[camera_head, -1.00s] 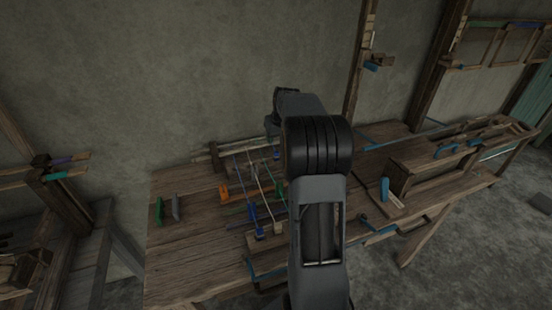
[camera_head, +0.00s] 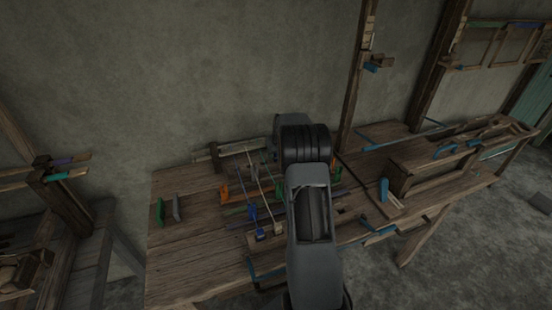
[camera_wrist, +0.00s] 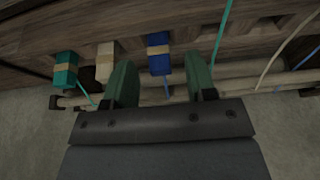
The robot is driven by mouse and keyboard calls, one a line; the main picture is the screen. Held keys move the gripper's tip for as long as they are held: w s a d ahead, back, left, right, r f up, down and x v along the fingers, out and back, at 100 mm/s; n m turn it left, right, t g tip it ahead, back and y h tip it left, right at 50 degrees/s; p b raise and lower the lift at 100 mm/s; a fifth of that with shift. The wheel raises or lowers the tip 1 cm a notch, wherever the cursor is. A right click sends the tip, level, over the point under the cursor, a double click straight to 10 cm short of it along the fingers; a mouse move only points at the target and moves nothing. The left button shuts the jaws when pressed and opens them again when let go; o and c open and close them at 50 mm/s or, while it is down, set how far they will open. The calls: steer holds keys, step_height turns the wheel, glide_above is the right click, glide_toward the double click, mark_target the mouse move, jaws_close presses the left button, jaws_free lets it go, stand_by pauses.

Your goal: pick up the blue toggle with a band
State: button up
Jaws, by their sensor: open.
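The blue toggle (camera_wrist: 158,54) shows in the wrist view at top centre, with a tan band around its middle and a thin blue cord running from its lower end. My gripper (camera_wrist: 160,68) is open, with one green finger to either side of the toggle in the picture. A gap shows between the toggle and each finger. I cannot tell whether the toggle is at fingertip depth. In the head view my arm hides the gripper, and I cannot pick out this toggle there.
Cords pass at right. In the head view, the wooden bench (camera_head: 190,240) holds an orange piece (camera_head: 225,192) and green piece (camera_head: 160,210); its left front is clear.

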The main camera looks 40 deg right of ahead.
steer(key=shift+x, duration=1)
steer(key=shift+r, duration=0.1)
steer(key=shift+c, duration=0.4)
jaws_close()
